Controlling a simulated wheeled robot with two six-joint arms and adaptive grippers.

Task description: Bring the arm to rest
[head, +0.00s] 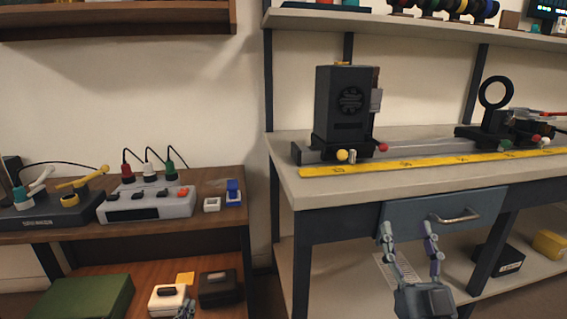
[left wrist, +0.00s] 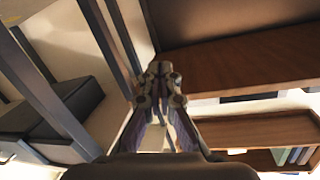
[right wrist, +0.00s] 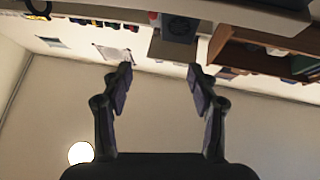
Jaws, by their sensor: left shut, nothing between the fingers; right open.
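My right gripper (head: 409,234) is open and empty in the head view, in front of the blue-grey drawer of the workbench. In the right wrist view its two fingers (right wrist: 159,76) stand apart with nothing held. My left gripper (head: 186,309) shows only as a small part at the bottom edge of the head view, beside a white box on the lower shelf. In the left wrist view its fingertips (left wrist: 160,72) meet, with nothing between them.
The workbench (head: 322,188) carries a black lamp housing (head: 345,105) on a rail and a yellow ruler (head: 420,162). The drawer (head: 400,220) has a metal handle. A wooden side table (head: 225,222) holds a grey power unit (head: 150,203). Below are a white box (head: 166,299) and a dark box (head: 219,289).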

